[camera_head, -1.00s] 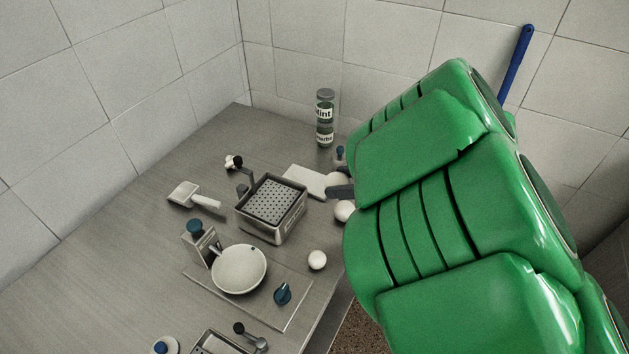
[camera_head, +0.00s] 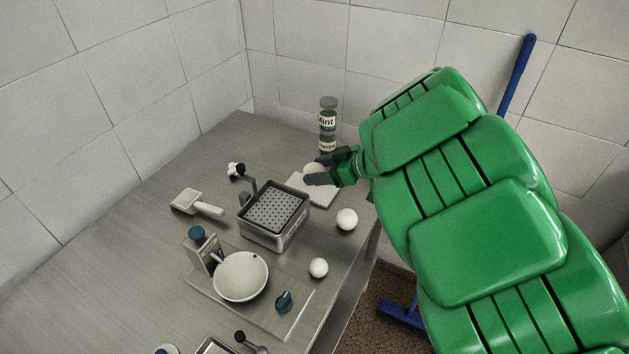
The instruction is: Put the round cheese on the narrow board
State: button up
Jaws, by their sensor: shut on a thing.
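My gripper (camera_head: 318,173) is at the back right of the table, shut on a pale round thing that looks like the round cheese (camera_head: 313,167). The fingers cover part of the cheese. The cheese is over the back part of a small pale board (camera_head: 322,199), which I take to be the narrow board. I cannot tell whether the cheese touches the board. The fingers and cheese hide part of the board.
A perforated basket (camera_head: 253,227) stands just left of the board. White balls lie nearer the front, one (camera_head: 347,219) and another (camera_head: 318,267). A labelled jar (camera_head: 327,118) stands behind. A pan (camera_head: 240,277), a scoop (camera_head: 187,201) and the table's right edge are nearby.

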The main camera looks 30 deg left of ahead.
send_over(314, 189)
jog(key=shift+d+f, duration=0.1)
jog(key=shift+f, duration=4.75)
jog(key=o, duration=1.1)
jog(key=v, duration=1.2)
jog(key=shift+w, duration=0.1)
